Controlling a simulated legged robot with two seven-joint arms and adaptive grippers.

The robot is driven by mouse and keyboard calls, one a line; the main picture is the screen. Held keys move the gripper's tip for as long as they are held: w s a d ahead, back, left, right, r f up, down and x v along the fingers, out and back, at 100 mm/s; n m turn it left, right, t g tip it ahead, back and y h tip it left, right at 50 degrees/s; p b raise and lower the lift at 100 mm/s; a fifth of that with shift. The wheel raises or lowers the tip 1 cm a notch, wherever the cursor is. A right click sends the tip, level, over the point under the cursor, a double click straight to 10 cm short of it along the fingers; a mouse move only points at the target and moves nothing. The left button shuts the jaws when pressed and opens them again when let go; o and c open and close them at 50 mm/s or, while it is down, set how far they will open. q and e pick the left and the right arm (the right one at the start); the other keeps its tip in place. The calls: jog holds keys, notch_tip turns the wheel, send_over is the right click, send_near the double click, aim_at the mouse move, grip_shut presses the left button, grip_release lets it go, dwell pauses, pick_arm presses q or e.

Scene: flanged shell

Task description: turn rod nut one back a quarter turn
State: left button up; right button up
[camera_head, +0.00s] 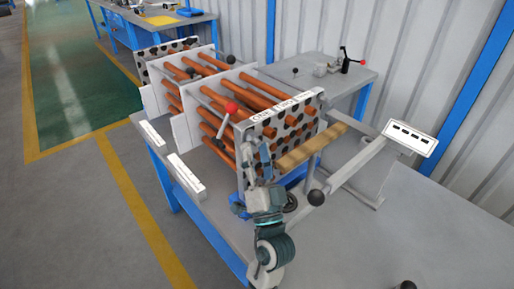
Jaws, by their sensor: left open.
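A flanged shell frame stands on the bench, with copper-coloured tubes (206,97) running between upright plates. Its near end plate (305,117) has dark round holes and carries white labels at its top edge that appear to read ONE (262,117) and TWO (287,104). My left gripper (256,158) is open, in front of the left part of this end plate, below the ONE label. I cannot tell whether it touches anything. Rod nut one cannot be made out; the gripper and arm may cover it. My right gripper is not in view.
A lever with a red knob (231,108) rises beside the ONE label. A wooden bar (312,147) lies along the end plate. A grey arm with a white slotted panel (409,137) and a black ball (316,197) stand right. The bench top (440,215) is clear at right.

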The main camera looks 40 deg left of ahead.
pick_arm(q)
jog(key=v, duration=1)
jog(key=shift+d+f, duration=0.2)
jog(key=shift+f, duration=0.15)
jog(key=shift+s, duration=0.1)
